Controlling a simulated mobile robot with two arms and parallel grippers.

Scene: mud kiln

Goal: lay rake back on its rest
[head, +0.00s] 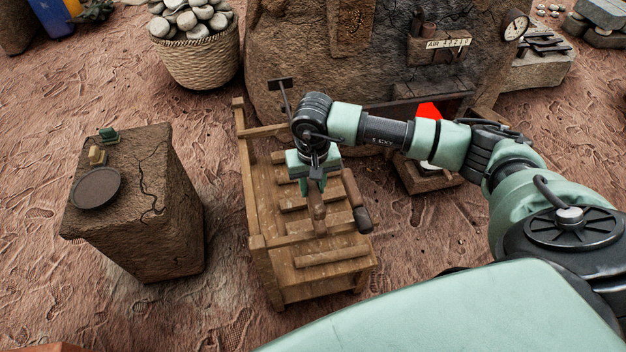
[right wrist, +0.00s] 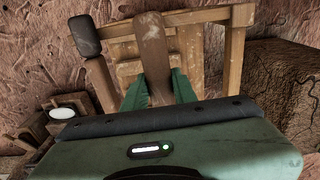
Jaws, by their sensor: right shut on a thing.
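My right gripper (head: 316,184) is over the slatted wooden rest (head: 257,195), pointing down. It is shut on the rake's wooden handle (head: 318,212). The rake's dark metal head (head: 280,84) sticks out past the far end of the rest, with its thin rod running back behind my wrist. In the right wrist view the handle (right wrist: 152,45) stands between the green fingers (right wrist: 159,90), above the rest's slats. I cannot tell whether the handle touches the slats. My left gripper is not in view.
A second tool with a dark end (head: 363,220) lies on the rest's right side, close to the rake handle. A clay pedestal (head: 180,215) with a dark round plate (head: 95,188) stands left. The mud kiln (head: 290,50) and a stone-filled basket (head: 197,60) stand behind.

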